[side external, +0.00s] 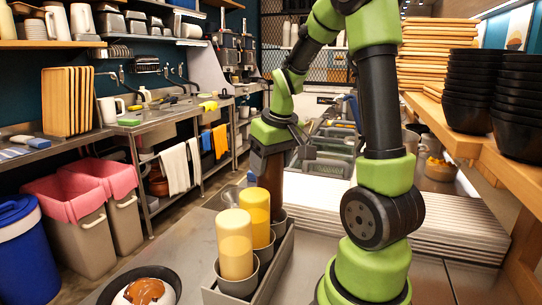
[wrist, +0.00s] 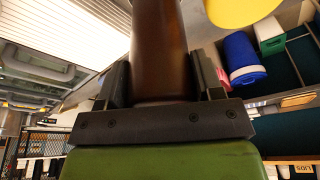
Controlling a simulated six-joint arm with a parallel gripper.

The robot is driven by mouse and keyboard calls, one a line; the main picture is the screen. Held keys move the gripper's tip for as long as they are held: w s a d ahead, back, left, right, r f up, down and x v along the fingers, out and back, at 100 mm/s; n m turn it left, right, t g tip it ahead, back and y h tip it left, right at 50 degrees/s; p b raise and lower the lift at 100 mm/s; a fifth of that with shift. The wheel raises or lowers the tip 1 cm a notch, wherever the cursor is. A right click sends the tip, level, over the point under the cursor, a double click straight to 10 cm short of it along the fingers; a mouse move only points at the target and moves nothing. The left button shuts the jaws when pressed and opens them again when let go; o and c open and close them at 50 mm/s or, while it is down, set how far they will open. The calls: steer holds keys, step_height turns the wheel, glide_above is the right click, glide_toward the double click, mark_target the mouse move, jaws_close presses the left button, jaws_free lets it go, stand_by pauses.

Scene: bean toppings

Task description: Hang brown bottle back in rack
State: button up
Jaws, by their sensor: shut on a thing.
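The brown bottle (side external: 266,168) is upright behind the yellow bottles in the side view, and its dark body fills the middle of the wrist view (wrist: 158,45). My gripper (side external: 285,140) is shut on it; in the wrist view the two black jaws (wrist: 160,85) are on either side of it. The grey rack (side external: 276,270) has round cups, with a light yellow bottle (side external: 235,245) in the front cup and a deeper yellow bottle (side external: 256,215) behind it. The brown bottle's lower end is at the rack's far cup (side external: 279,214); I cannot tell if it is inside.
A black bowl with white and brown food (side external: 146,290) sits on the counter left of the rack. White ribbed lids or panels (side external: 450,225) lie to the right, behind my arm. Stacked black bowls (side external: 475,90) stand on the right shelf. Part of a yellow bottle (wrist: 240,10) shows near the jaws in the wrist view.

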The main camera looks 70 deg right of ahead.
mark_target(271, 184)
steer(key=shift+f, duration=1.35)
steer(key=shift+f, duration=0.1)
steer(key=shift+f, duration=1.25)
steer(key=o, duration=0.9)
steer(key=shift+c, duration=0.2)
steer(key=shift+r, duration=3.75)
